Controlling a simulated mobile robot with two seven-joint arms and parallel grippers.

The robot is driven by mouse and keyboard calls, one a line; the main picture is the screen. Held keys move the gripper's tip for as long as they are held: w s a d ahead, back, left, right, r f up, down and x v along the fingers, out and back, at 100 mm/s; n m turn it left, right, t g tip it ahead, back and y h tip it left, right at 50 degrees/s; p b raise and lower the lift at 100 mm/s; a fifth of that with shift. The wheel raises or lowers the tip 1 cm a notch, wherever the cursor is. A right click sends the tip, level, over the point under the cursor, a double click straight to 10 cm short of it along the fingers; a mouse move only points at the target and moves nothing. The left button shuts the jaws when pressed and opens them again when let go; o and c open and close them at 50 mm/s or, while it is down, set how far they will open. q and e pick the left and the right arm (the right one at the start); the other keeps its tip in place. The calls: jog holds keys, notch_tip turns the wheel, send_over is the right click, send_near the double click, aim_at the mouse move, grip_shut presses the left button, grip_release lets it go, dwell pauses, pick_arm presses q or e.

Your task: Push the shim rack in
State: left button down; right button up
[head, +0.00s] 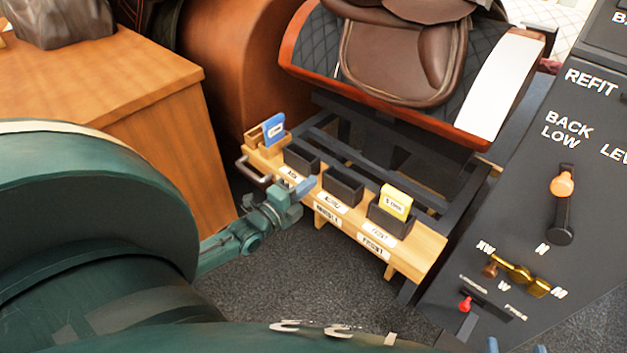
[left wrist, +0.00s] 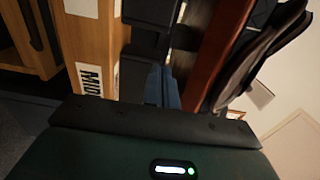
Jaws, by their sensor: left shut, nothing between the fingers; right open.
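The shim rack (head: 425,248) is a light wooden tray with black bins and white labels, low under the saddle stand in the head view. A yellow shim (head: 396,203) stands in its right bin, and a blue shim (head: 273,129) stands in a wooden holder at its far left end. A metal handle (head: 253,172) sits on the left end. My left gripper (head: 303,189) is shut and empty, at the rack's front edge near the labels; contact is unclear. Its blue fingers also show in the left wrist view (left wrist: 163,88). My right gripper (head: 516,347) is open at the bottom edge, mostly cut off.
A brown saddle (head: 400,50) rests on a padded stand above the rack. A wooden cabinet (head: 170,130) stands at the left. A dark control panel (head: 535,230) with levers and knobs stands at the right. Grey carpet (head: 330,285) is clear before the rack.

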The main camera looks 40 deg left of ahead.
pick_arm(q)
jog(key=shift+w+d, duration=0.1)
jog(key=shift+w, duration=1.05)
pick_arm(e)
jog(key=shift+w+t, duration=0.1)
jog(key=shift+t, duration=0.2)
jog(key=shift+a, duration=0.1)
